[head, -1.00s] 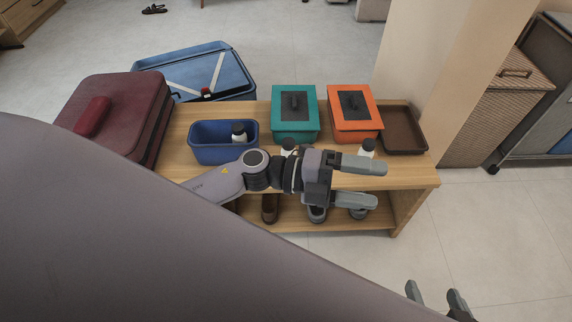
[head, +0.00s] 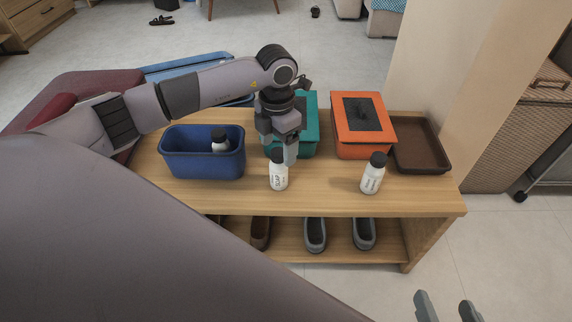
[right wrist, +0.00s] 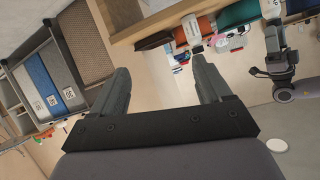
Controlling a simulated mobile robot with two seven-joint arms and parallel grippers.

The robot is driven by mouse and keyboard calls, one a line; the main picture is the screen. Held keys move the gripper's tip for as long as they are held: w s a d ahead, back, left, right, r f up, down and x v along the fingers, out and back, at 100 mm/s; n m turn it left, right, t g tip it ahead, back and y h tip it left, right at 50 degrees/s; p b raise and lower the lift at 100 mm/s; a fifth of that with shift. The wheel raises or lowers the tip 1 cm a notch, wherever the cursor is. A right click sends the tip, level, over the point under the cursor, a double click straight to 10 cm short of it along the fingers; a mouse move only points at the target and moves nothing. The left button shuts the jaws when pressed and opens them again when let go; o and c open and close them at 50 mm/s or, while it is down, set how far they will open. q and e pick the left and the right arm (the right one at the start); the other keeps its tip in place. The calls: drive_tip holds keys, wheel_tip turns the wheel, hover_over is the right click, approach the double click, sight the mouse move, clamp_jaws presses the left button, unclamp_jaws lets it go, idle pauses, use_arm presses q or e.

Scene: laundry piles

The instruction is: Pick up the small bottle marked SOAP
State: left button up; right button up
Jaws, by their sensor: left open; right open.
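The small white bottle marked SOAP (head: 279,177), with a dark cap, stands upright on the wooden bench top (head: 320,201). My left gripper (head: 283,158) points down at the bottle's top, its jaws open. A finger covers part of the cap in the head view, and I cannot tell whether it touches. My right gripper (head: 448,309) is open and empty at the bottom right of the head view, off the bench. Its two spread fingers also show in the right wrist view (right wrist: 162,88), with nothing between them.
Another white bottle (head: 373,174) stands to the right on the bench. A third (head: 220,141) is in the blue bin (head: 203,166). Behind are a teal box (head: 309,133), an orange box (head: 361,147) and a brown tray (head: 421,161). Shoes (head: 315,233) lie on the lower shelf.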

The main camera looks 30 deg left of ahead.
sight(279, 166)
use_arm(q)
drive_tip(key=shift+w+f, duration=0.1)
drive_tip(key=shift+f, duration=0.35)
wheel_tip(279, 166, down, 6)
drive_tip(key=b, duration=0.2)
drive_tip(key=shift+d+r+b, duration=0.1)
drive_tip(key=shift+r+b, duration=0.1)
drive_tip(key=shift+b, duration=0.2)
drive_tip(key=shift+f, duration=0.35)
use_arm(e)
drive_tip(key=shift+w+a+f+m+y, duration=0.15)
drive_tip(key=shift+a+y, duration=0.2)
drive_tip(key=shift+a, duration=0.25)
drive_tip(key=shift+w+a+f+m+y, duration=0.15)
drive_tip(key=shift+a+y, duration=0.2)
drive_tip(key=shift+a, duration=0.2)
use_arm(q)
drive_tip(key=shift+r, duration=0.1)
drive_tip(key=c, duration=1.2)
